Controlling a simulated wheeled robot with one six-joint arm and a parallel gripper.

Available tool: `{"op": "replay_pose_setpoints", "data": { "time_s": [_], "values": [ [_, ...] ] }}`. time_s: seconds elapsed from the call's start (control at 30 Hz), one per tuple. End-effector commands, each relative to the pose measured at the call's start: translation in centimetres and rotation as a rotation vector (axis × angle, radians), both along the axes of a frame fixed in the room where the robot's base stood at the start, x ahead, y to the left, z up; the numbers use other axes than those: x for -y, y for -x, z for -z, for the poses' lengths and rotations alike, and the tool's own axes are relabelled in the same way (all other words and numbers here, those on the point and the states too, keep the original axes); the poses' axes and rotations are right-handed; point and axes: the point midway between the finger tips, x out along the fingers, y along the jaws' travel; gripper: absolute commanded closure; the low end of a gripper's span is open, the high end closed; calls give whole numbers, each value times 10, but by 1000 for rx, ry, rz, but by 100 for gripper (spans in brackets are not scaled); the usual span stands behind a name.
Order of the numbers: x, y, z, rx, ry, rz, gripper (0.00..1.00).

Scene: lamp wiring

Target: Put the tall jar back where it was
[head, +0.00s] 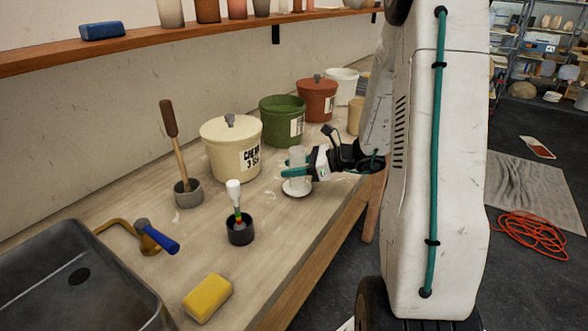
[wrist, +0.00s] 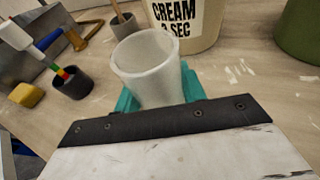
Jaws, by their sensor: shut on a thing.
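The tall jar (head: 297,157) is a pale, translucent, open-topped cylinder. My gripper (head: 294,171) has its teal fingers shut around the jar, which looks upright. A small white round dish (head: 297,189) lies on the bench directly below the jar. I cannot tell if the jar touches the dish. In the wrist view, the jar (wrist: 150,75) stands between the teal fingers of my gripper (wrist: 160,88), its rim open and its inside empty. My gripper hides its lower part there.
Left are a grey pot with a wooden-handled tool (head: 188,192), a dark cup with a brush (head: 240,231), a yellow sponge (head: 207,297) and a sink (head: 80,290). The bench's front edge is near.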

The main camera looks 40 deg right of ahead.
Motion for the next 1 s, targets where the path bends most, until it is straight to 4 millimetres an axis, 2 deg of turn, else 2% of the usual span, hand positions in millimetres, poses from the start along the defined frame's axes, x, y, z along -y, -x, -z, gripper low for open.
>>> {"op": "replay_pose_setpoints", "data": {
  "time_s": [0.07,0.4,0.43,0.5,0.87,1.0],
  "values": [
    [0,0,7,-1,-1,0,91],
    [1,0,10,2,0,1,91],
    [1,0,10,1,1,2,54],
    [1,0,9,1,1,2,38],
    [1,1,5,2,2,1,38],
    [16,15,-1,2,2,5,38]
  ]
}}
